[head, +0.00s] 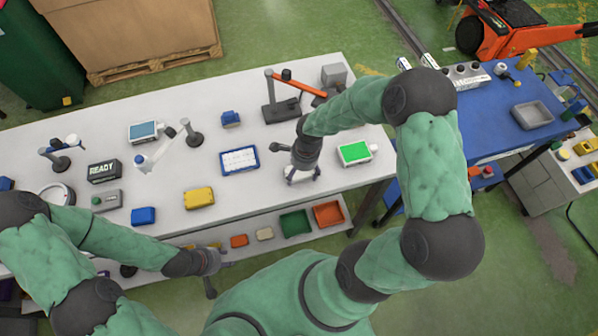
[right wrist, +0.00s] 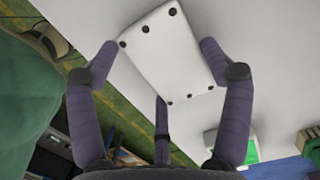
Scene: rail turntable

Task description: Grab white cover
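The white cover (right wrist: 168,55) is a pale flat plate with several black dots along its edges, at the table's front edge. In the head view only a little of it shows under my right gripper (head: 302,176). In the right wrist view my right gripper (right wrist: 160,75) has its fingers spread wide around the cover. The left and right fingertips are close to its opposite sides; whether they touch cannot be told. My left gripper (head: 212,264) is empty, off the table's front edge, with its fingers apart.
A green-screen device (head: 354,152) stands right of my right gripper, and a blue-framed panel (head: 239,160) lies left of it. A stand with an orange arm (head: 283,108) is behind. A yellow box (head: 199,198) sits further left.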

